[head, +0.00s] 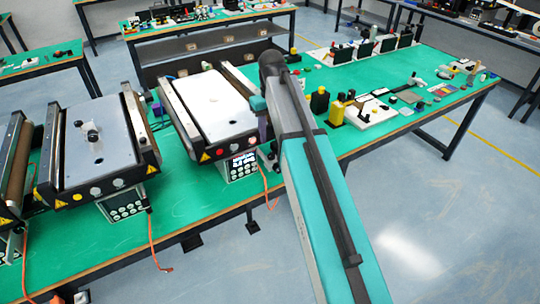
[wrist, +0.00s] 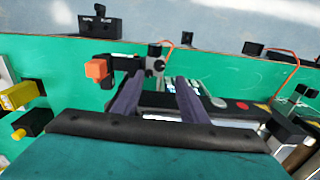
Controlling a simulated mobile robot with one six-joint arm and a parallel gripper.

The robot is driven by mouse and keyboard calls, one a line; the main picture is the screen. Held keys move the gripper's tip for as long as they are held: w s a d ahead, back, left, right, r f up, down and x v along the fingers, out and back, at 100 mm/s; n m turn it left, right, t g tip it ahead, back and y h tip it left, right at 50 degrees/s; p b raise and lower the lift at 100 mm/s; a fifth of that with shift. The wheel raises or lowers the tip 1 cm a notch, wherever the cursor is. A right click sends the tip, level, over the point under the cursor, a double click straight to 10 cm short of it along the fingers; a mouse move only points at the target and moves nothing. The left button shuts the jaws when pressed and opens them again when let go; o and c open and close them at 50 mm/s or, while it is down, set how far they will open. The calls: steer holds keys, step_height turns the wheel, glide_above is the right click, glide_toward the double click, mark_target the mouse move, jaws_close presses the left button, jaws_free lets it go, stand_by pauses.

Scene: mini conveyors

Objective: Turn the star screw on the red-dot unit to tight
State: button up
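The red-dot unit is a small conveyor with a white top (head: 212,102) and a red dot on its front edge, standing left of my arm in the head view. In the wrist view its dark side rail (wrist: 240,108) carries the red dot. A dark knob with a grey centre (wrist: 156,66), which looks like the star screw, shows just beyond and between my fingertips. My gripper (wrist: 159,80) has its two purple fingers apart, with a gap between them. I cannot tell whether either finger touches the knob. In the head view my arm hides most of the gripper and the screw.
Another conveyor with a grey plate (head: 100,150) and a yellow dot stands to the left. An orange block (wrist: 96,69) on a black mount is left of my fingers. Yellow and black parts (head: 337,112) stand right of my arm. Cables hang over the table's front edge.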

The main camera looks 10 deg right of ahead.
mark_target(270, 156)
steer(key=shift+f+b, duration=2.75)
steer(key=shift+f, duration=1.5)
jaws_close()
steer(key=shift+a, duration=0.35)
steer(key=shift+d, duration=0.2)
